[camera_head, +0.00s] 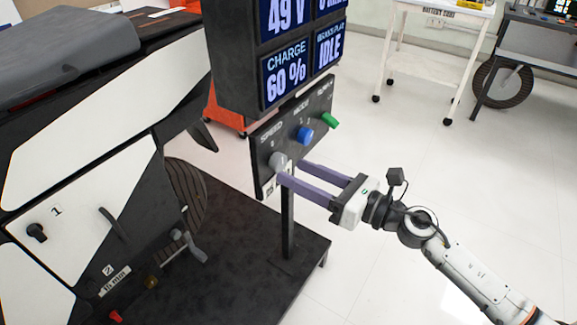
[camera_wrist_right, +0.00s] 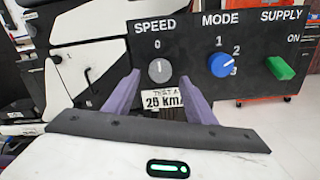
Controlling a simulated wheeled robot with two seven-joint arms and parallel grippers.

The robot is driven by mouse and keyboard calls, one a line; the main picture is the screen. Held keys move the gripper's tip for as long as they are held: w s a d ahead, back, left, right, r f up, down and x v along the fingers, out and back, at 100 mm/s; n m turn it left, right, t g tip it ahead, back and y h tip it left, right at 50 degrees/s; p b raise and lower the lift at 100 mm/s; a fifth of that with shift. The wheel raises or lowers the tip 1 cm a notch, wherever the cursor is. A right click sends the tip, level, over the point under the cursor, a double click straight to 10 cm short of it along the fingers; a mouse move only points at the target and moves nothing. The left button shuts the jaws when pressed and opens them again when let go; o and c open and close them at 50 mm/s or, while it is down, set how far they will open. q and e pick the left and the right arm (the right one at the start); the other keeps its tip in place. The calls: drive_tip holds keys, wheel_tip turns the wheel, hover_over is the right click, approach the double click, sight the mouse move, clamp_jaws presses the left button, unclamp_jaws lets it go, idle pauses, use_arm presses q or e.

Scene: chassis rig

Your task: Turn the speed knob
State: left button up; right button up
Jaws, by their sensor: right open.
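The grey speed knob (camera_head: 278,161) sits at the left end of a black control panel (camera_head: 318,101) under a display. In the right wrist view the speed knob (camera_wrist_right: 159,71) is round, under the label SPEED and a 0 mark. My right gripper (camera_head: 291,172) is open, with its purple fingers pointing at the panel. In the right wrist view its fingertips (camera_wrist_right: 158,82) lie to either side of and a little below the knob. I cannot tell whether they touch it. My left gripper is not in view.
The blue mode knob (camera_head: 305,135) and green supply switch (camera_head: 329,121) are to the right on the same panel. A label reading 25 km (camera_wrist_right: 163,101) is below the speed knob. The display (camera_head: 285,78) hangs above. A white and black vehicle body (camera_head: 90,170) stands at left.

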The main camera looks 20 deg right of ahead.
sight(282, 166)
drive_tip(key=shift+x, duration=1.2)
drive_tip(key=shift+w+a, duration=0.25)
drive_tip(key=shift+w, duration=0.1)
drive_tip(key=c, duration=1)
drive_tip(key=shift+c, duration=0.2)
drive_tip(key=shift+m+p, duration=0.3)
drive_tip(key=shift+p, duration=0.1)
